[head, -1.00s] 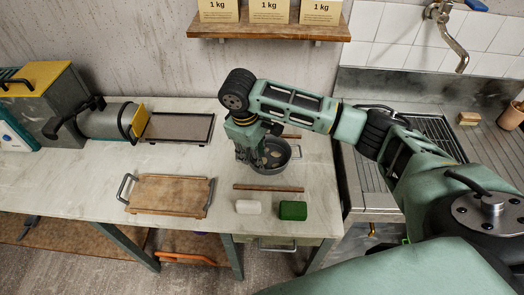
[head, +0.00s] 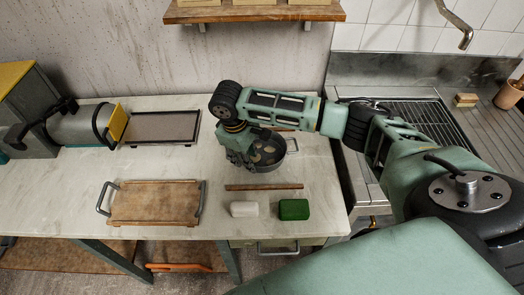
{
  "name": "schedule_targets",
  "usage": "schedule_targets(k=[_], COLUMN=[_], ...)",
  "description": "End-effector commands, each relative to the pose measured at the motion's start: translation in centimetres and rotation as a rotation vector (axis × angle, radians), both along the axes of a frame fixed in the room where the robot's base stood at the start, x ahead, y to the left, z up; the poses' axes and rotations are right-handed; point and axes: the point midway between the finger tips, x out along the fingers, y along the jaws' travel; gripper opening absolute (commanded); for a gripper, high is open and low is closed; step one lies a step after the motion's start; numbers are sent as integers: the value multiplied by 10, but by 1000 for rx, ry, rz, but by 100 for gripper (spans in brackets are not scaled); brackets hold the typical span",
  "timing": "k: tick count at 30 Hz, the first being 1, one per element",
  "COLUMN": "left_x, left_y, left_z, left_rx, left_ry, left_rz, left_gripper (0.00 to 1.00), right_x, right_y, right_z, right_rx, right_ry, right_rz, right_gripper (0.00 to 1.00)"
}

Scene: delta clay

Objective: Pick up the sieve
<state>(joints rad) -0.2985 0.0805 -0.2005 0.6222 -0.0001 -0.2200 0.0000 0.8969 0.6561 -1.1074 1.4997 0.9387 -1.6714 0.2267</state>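The sieve appears to be the round dark grey pan-like thing (head: 268,160) with a loop handle at its right, on the worktop near the back wall. Several pale round patches show inside it. My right gripper (head: 240,158) points down at its left side and overlaps its rim in the head view. The fingers are partly hidden by the gripper body, so I cannot tell whether they are open or touch the rim. My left gripper is not in view.
A wooden tray (head: 155,203) with metal handles lies front left. A wooden stick (head: 264,187), a white block (head: 244,209) and a green block (head: 293,209) lie in front of the sieve. A dark flat tray (head: 163,127) and a grey machine (head: 80,128) stand left. A sink drainer (head: 425,122) is right.

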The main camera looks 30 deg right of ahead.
Motion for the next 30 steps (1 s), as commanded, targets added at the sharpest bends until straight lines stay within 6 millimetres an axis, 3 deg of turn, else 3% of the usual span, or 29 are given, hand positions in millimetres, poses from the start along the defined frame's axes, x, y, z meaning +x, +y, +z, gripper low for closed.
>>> schedule_targets(k=[6,15,25,30], left_x=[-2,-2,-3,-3], left_y=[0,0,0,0], left_z=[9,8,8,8], left_rx=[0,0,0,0], left_ry=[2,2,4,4], left_rz=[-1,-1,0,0], left_gripper=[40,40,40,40], right_x=[-2,-2,-1,-1], right_y=[-9,-9,-9,-9], right_z=[-28,-33,-33,-32], right_rx=[-1,0,0,0], right_ry=[3,0,0,0], right_rz=[2,2,2,1], right_gripper=[31,31,2,0])
